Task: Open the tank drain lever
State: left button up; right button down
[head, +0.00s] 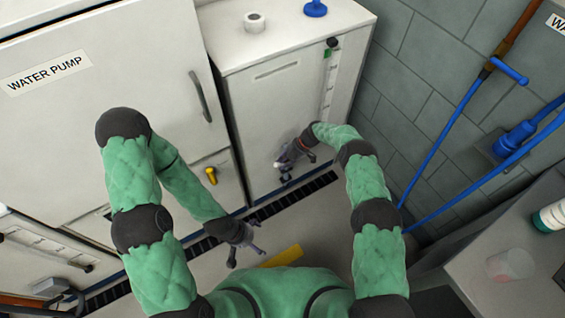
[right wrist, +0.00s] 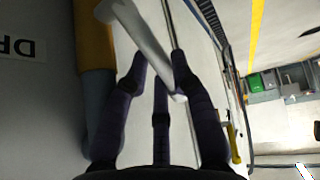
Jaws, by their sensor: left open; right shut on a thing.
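The tank is the white cabinet (head: 270,115) right of the water pump cabinet. My right gripper (head: 285,160) is at its lower front. In the right wrist view, the fingers (right wrist: 160,85) are shut on a pale grey lever (right wrist: 130,30), which crosses between them at a slant. An orange-yellow cylinder (right wrist: 95,40) with a grey-blue part below it is just left of the fingers. In the head view the gripper hides most of the lever. My left gripper (head: 247,245) is open and empty, low above the floor.
The water pump cabinet (head: 120,90) has a yellow valve handle (head: 211,175) low on its front. A dark floor grate (head: 290,203) runs along the cabinets. Blue pipes (head: 440,140) line the right wall. A grey counter (head: 500,250) stands at lower right.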

jog(key=c, duration=1)
grip_release()
jog(key=shift+s+a+f+t+h, duration=0.2)
jog(key=shift+a+t+h, duration=0.1)
jog(key=shift+h, duration=0.2)
jog(key=shift+s+a+f+t+h, duration=0.15)
jog(key=shift+a+t+h, duration=0.15)
jog(key=shift+h, duration=0.2)
jog(key=shift+s+a+f+t+h, duration=0.1)
jog(key=shift+a+f+t+h, duration=0.2)
jog(key=shift+h, duration=0.3)
jog(key=shift+s+a+f+t+h, duration=0.1)
jog(key=shift+f+t+h, duration=0.1)
jog(key=shift+f+h, duration=0.3)
notch_tip(320, 180, up, 10)
jog(key=t+h+p, duration=0.1)
jog(key=h+p, duration=0.1)
jog(key=p, duration=0.3)
send_over(280, 164)
jog(key=s, duration=0.3)
jog(key=shift+s+d+f+m+g+y+p, duration=0.15)
jog(key=shift+s+d+m+g+y+p, duration=1)
jog(key=shift+s+m, duration=3.25)
jog(key=shift+s+d+f+m+g+y+p, duration=0.2)
jog(key=shift+s+d+m+y+p, duration=0.95)
jog(key=shift+s+m, duration=3.2)
jog(key=shift+s+d+f+m+g+y+p, duration=0.1)
jog(key=shift+s+d+m+g+y+p, duration=0.55)
jog(key=shift+s+d+m+p, duration=2.5)
